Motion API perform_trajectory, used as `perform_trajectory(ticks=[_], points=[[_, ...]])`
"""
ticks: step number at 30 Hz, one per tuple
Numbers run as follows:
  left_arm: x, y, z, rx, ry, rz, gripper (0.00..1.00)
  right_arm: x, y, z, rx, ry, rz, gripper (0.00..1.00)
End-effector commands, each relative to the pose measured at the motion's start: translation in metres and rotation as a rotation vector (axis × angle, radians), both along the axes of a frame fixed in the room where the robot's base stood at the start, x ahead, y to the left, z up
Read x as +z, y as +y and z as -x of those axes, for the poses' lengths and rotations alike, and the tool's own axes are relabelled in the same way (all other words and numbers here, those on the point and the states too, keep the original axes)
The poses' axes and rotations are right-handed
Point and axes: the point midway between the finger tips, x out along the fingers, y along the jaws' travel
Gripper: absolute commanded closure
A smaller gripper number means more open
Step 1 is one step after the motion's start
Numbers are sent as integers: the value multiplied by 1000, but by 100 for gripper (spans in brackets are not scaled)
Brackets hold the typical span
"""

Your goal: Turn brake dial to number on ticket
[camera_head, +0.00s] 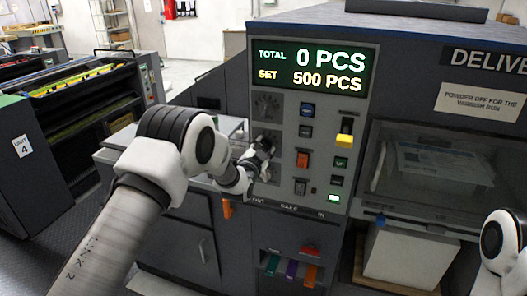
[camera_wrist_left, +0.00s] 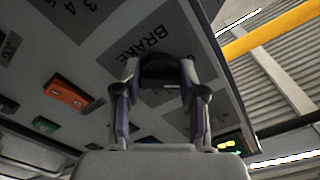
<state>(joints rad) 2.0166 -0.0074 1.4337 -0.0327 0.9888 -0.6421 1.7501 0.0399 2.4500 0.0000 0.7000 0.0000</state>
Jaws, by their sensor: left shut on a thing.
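My left gripper (camera_head: 266,146) reaches the left column of the grey control panel (camera_head: 327,200). In the left wrist view its two fingers (camera_wrist_left: 160,88) are closed around a dark round knob (camera_wrist_left: 160,68) beside the label BRAKE (camera_wrist_left: 145,40), the brake dial. In the head view my gripper mostly hides this dial, and its setting cannot be read. A second dial plate (camera_head: 267,105) shows just above it. No ticket with a readable dial number is in view. My right gripper is out of view; only part of that arm shows at the right edge.
The display (camera_head: 312,70) reads TOTAL 0 PCS and 500 PCS below. Several buttons and a yellow-handled lever (camera_head: 345,135) sit right of the dials. A powder notice (camera_head: 480,100) is above the delivery window. Coloured tabs (camera_head: 291,268) are below the panel.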

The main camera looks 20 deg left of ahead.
Motion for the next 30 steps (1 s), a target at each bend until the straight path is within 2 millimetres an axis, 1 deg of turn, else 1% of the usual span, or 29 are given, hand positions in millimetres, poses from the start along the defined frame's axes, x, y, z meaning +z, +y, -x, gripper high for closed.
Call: perform_trajectory(ticks=[1,6,15,21,30], points=[[-5,0,0,-1,0,26,94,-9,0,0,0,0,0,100],[-5,-1,0,-1,4,145,94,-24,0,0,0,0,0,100],[-4,-1,0,-1,13,332,94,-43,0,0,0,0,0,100],[-2,-1,0,0,15,399,94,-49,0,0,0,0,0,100],[-2,-1,0,0,17,418,94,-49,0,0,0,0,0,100]])
